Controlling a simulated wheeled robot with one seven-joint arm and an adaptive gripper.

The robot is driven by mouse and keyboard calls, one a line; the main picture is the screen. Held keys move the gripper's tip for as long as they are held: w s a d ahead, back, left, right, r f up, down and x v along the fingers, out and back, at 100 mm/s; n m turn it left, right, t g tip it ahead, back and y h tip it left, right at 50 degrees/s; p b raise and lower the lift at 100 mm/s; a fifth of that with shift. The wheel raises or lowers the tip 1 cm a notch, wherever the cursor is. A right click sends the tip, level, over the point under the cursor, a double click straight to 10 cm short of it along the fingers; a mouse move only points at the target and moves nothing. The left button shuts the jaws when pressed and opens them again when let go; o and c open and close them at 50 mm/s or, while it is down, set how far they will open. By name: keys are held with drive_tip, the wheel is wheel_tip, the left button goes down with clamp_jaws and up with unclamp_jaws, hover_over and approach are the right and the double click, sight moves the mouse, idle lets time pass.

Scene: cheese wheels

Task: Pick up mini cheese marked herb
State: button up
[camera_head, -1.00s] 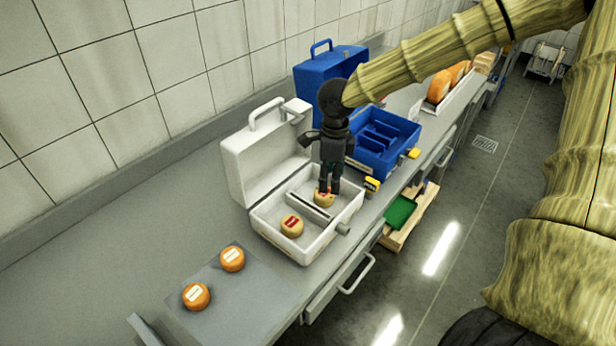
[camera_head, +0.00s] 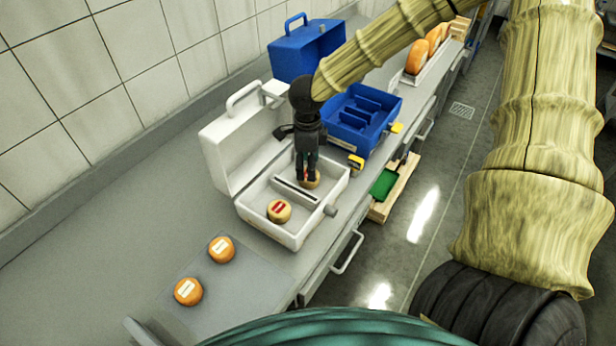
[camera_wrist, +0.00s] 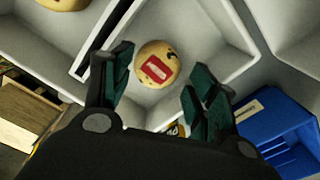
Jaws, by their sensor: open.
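Two small pale cheese wheels with red-and-white labels sit in the open white case (camera_head: 262,228), one on each side of its divider. The nearer cheese (camera_head: 279,211) is clear of my gripper. The farther cheese (camera_head: 310,180) is partly hidden under my gripper (camera_head: 307,176). In the wrist view this cheese (camera_wrist: 157,64) lies on the case floor, just beyond and between my open fingers (camera_wrist: 158,88). Two orange cheeses with pale labels, a far one (camera_head: 222,249) and a near one (camera_head: 188,291), sit on a grey board. The label words are too small to read.
The white case's raised lid (camera_head: 225,150) stands behind my gripper. An open blue case (camera_head: 375,130) is to the right, with a yellow item (camera_head: 356,162) between the cases. Larger orange cheeses (camera_head: 416,58) stand farther back. The counter's left part (camera_head: 110,250) is clear.

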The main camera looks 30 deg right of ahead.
drive_tip(key=shift+s+f, duration=0.1)
drive_tip(key=shift+s, duration=0.3)
drive_tip(key=shift+s+f+p, duration=0.1)
drive_tip(key=shift+f+p, duration=0.2)
drive_tip(key=shift+p, duration=0.1)
drive_tip(key=shift+w+f+p, duration=0.2)
drive_tip(key=shift+f, duration=0.35)
drive_tip(key=shift+w+f+p, duration=0.15)
drive_tip(key=shift+w+f, duration=0.05)
drive_tip(key=shift+f, duration=0.75)
drive_tip(key=shift+s+d+f, duration=0.1)
drive_tip(key=shift+s+f, duration=0.1)
drive_tip(key=shift+f, duration=0.15)
drive_tip(key=shift+w+f, duration=0.1)
drive_tip(key=shift+f, duration=0.05)
drive_tip(key=c, duration=0.7)
